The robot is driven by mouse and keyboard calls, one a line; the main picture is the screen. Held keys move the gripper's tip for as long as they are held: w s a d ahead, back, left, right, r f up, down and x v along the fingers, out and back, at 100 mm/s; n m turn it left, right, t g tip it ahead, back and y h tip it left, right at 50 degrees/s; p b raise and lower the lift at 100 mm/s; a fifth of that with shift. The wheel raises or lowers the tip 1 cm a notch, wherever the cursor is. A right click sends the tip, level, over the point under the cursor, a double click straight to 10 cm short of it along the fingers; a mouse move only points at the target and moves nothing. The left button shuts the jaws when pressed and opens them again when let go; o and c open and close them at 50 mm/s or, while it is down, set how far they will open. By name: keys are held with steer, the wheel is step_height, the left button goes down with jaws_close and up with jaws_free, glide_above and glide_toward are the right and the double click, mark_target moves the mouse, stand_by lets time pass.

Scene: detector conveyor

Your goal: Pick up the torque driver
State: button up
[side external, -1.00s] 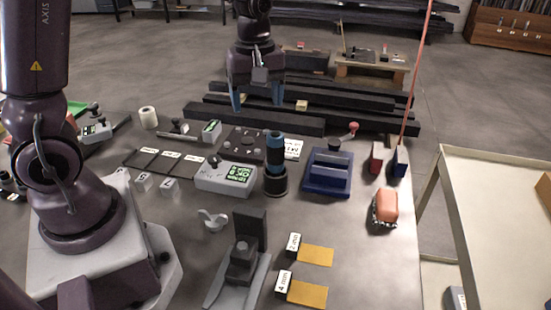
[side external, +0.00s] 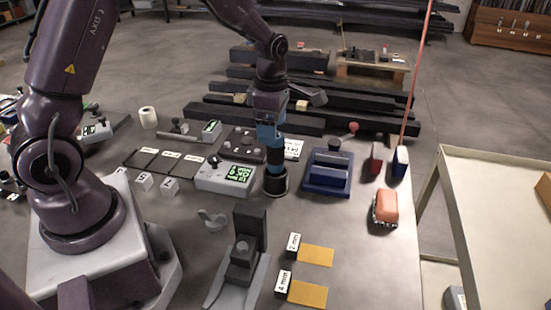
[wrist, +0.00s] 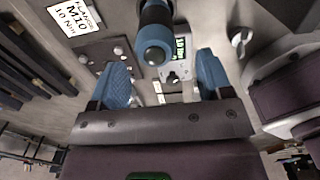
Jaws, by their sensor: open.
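The torque driver (side external: 274,160), a blue and dark cylinder, stands upright in a round black holder (side external: 275,185) near the middle of the bench. In the wrist view, the driver's blue rounded end (wrist: 154,52) lies between the two blue fingers, apart from both and nearer the left one. My gripper (side external: 268,130) is open and empty at the top of the driver, with its fingers partly hiding the handle in the side view. My gripper also shows from behind in the wrist view (wrist: 161,68).
A grey box with a green display (side external: 226,176) stands close left of the driver. A blue tray (side external: 327,172) is close on the right. A dark clamp block (side external: 247,245) stands in front. Black beams (side external: 330,120) lie behind the bench.

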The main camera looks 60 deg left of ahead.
steer(key=f, duration=0.5)
steer(key=shift+w+d+f, duration=0.1)
steer(key=shift+w+f, duration=0.2)
steer(key=shift+w, duration=0.05)
steer(key=shift+c, duration=0.2)
jaws_close()
step_height(320, 180, up, 18)
steer(key=shift+f, duration=0.15)
stand_by(0.7)
